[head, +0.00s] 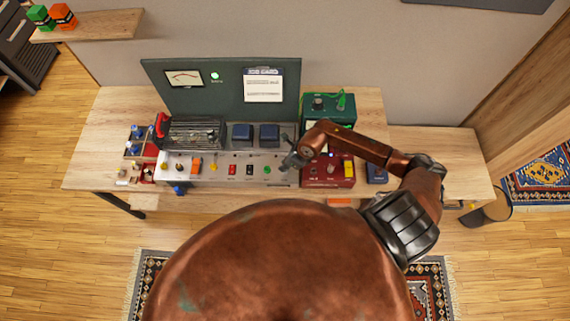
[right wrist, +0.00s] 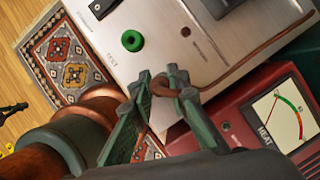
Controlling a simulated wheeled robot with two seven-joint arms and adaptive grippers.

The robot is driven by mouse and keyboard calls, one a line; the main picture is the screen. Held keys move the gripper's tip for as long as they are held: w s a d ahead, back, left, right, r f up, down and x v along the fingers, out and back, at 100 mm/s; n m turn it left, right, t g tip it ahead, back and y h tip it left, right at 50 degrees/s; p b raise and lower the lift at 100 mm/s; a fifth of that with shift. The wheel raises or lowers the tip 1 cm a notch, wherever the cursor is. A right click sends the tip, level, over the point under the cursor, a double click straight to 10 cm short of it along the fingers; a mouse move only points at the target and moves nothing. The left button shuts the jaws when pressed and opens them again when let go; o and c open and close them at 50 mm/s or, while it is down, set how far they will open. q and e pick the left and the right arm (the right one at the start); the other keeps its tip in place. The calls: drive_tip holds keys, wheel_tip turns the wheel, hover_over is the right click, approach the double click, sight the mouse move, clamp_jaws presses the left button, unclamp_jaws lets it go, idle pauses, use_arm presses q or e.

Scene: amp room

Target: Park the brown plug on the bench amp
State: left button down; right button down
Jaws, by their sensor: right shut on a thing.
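My right gripper (right wrist: 160,76) is shut on the brown plug (right wrist: 185,92), whose brown cable runs off to the upper right in the right wrist view. The green fingers hide part of the plug. In the head view the right gripper (head: 292,160) is over the right end of the bench amp (head: 215,176), a long silver panel; the plug is too small to make out there. In the right wrist view the silver panel (right wrist: 165,62) shows a green knob (right wrist: 131,40) and a small dark hole (right wrist: 186,31) beyond the fingertips. My left gripper is not in view.
A red box (head: 318,181) with a meter stands right of the amp, close to my gripper; its red case (right wrist: 225,112) shows in the right wrist view. A green box (head: 316,116) is behind it. Several coloured knobs and switches line the panel. The bench's right end (head: 440,150) is clear.

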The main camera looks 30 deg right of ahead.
drive_tip(key=shift+f, duration=0.3)
idle(0.4)
drive_tip(key=c, duration=1.8)
unclamp_jaws()
drive_tip(key=shift+o, duration=0.2)
drive_tip(key=v, duration=1.2)
